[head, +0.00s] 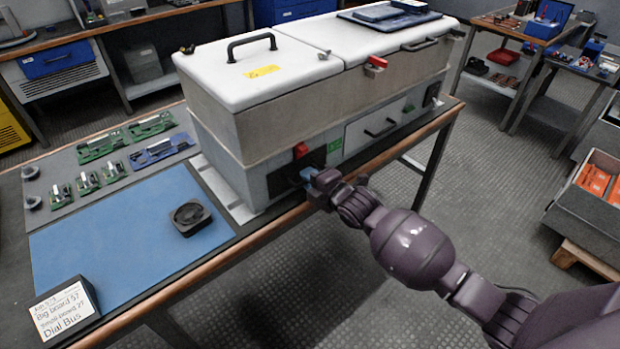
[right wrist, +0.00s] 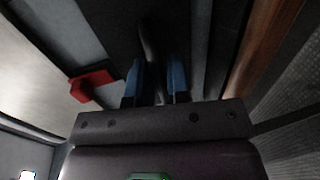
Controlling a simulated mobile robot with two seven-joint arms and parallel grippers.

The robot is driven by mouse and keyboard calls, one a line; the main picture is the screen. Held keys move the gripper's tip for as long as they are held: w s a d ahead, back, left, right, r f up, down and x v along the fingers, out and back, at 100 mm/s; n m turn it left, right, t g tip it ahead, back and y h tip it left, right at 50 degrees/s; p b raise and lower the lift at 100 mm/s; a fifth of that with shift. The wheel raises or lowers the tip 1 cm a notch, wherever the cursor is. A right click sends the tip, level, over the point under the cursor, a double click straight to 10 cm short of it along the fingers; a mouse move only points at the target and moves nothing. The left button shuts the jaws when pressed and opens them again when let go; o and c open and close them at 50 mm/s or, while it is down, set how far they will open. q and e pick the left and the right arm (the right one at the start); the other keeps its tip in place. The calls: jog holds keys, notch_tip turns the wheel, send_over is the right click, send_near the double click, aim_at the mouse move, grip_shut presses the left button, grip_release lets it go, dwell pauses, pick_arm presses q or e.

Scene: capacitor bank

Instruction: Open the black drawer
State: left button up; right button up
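The black drawer (head: 283,181) is a dark front low on the near left end of the big grey-and-white machine (head: 265,120). It looks closed in the head view, though my gripper partly hides it. My right gripper (head: 309,174) is at this drawer front. In the right wrist view, its two blue fingertips (right wrist: 155,82) stand on either side of the dark drawer handle (right wrist: 149,42). Gaps seem to show beside the handle, so the fingers look open around it; contact is hard to judge. My left gripper is not in view.
A red latch (head: 300,151) sits just above the drawer. A light drawer with its own handle (head: 381,129) lies further right. The wooden table edge (head: 262,236) runs just below the gripper. A blue mat (head: 110,245) bears a black fan (head: 190,216). The floor in front is clear.

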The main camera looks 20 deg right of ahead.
jog(key=shift+c, duration=1.1)
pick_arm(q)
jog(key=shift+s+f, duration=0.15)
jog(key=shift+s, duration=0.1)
pick_arm(e)
grip_shut()
jog(key=shift+s+d+r+p, duration=0.15)
jog(key=shift+s+d+p, duration=0.1)
jog(key=shift+s+p, duration=0.25)
pick_arm(q)
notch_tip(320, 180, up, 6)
jog(key=p, duration=0.7)
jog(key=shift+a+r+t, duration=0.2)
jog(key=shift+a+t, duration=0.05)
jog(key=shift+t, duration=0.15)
pick_arm(e)
jog(key=f+v, duration=0.2)
jog(key=v, duration=0.7)
jog(key=s+f+v, duration=0.1)
jog(key=v, duration=0.8)
jog(key=shift+f, duration=0.55)
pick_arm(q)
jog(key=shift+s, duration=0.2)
pick_arm(e)
jog(key=shift+w, duration=0.1)
